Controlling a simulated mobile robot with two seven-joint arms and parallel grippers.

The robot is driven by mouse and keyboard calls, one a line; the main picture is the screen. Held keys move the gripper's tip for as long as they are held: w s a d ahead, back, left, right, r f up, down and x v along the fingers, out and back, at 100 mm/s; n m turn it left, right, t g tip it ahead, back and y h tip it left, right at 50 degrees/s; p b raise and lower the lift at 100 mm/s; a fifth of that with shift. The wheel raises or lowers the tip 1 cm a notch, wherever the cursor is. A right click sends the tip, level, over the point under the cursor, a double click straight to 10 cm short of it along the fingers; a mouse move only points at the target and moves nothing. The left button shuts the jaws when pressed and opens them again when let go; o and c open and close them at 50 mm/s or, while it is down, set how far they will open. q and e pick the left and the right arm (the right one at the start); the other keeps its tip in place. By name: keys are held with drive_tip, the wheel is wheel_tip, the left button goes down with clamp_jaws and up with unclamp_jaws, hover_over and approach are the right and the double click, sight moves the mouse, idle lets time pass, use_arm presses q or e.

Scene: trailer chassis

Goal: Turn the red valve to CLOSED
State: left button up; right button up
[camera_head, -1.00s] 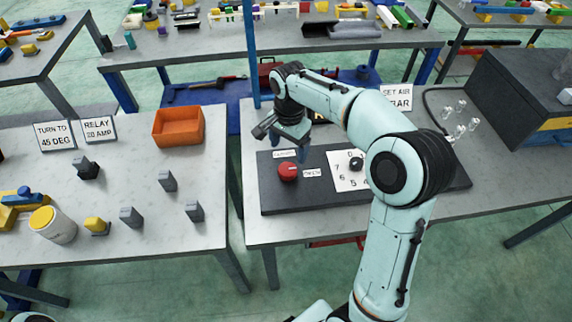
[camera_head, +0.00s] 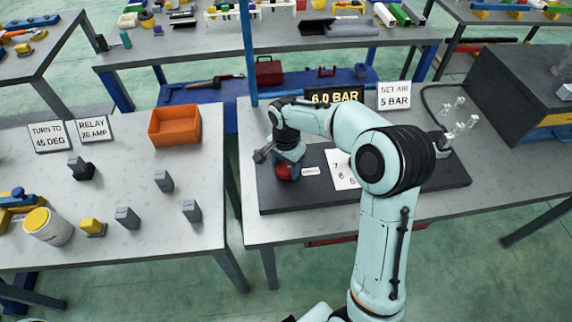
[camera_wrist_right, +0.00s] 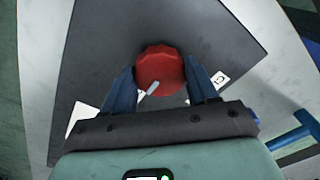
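The red valve (camera_head: 286,171) is a round knob on the dark panel (camera_head: 400,198); my right gripper partly covers it in the head view. In the right wrist view the valve (camera_wrist_right: 160,70) shows whole, with a pale pointer mark aimed to the lower left. My right gripper (camera_wrist_right: 162,84) is open, its two blue fingers on either side of the valve's near part. I cannot tell whether the fingers touch it. In the head view the right gripper (camera_head: 288,168) is low over the valve. A white label (camera_head: 311,171) lies right of the valve. My left gripper is not in view.
A white dial plate (camera_head: 341,170) is partly hidden by my arm. Behind stand a 6.0 BAR display (camera_head: 334,96) and a SET AIR 5 BAR sign (camera_head: 394,95). An orange bin (camera_head: 175,126) is on the left table.

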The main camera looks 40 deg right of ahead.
drive_tip(key=c, duration=0.4)
drive_tip(key=n, duration=0.3)
drive_tip(key=shift+n, duration=0.4)
drive_tip(key=n, duration=0.4)
drive_tip(key=shift+n, duration=0.3)
drive_tip(key=n, duration=0.5)
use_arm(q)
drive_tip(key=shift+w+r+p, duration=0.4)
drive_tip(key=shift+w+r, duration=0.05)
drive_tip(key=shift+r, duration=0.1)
use_arm(e)
drive_tip(key=shift+n, duration=2.3)
